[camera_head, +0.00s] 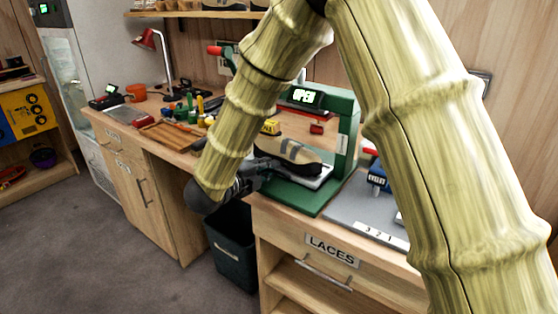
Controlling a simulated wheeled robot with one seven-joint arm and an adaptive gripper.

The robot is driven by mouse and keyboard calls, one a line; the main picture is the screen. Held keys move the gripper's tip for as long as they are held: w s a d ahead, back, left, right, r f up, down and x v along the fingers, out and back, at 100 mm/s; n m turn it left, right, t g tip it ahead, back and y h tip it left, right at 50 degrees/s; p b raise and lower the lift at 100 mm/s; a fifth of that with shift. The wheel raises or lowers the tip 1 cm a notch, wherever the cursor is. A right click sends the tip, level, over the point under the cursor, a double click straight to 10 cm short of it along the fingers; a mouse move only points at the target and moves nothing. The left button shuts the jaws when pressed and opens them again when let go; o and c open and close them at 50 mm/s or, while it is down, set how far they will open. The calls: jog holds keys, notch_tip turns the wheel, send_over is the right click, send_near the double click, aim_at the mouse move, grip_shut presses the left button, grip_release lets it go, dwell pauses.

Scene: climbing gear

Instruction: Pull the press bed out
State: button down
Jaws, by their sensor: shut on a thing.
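The green press (343,140) stands on the bench, with a display reading "OPEN". Its pale press bed (318,180) lies low in the frame. A dark shoe with a tan and grey sole (288,152) lies on the bed, sole up. My gripper (268,168) is at the left front end of the bed, beside the shoe. Its jaws are shut on the bed's front end. The exact grip point is small and partly hidden by the gripper itself. My arm covers part of the bench behind it.
A dark bin (232,245) stands on the floor below my gripper. The drawer labelled LACES (330,250) is in front of the press. A grey mat (362,215) lies to the right. Tools and a red lamp (150,42) stand to the left. Floor at left is clear.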

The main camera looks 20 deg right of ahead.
jog(key=f+v, duration=0.1)
jog(key=v, duration=0.7)
jog(key=shift+a+f, duration=0.2)
jog(key=shift+f, duration=0.1)
jog(key=shift+s, duration=0.1)
jog(key=c, duration=1.5)
grip_release()
jog(key=v, duration=1.2)
jog(key=shift+f, duration=0.1)
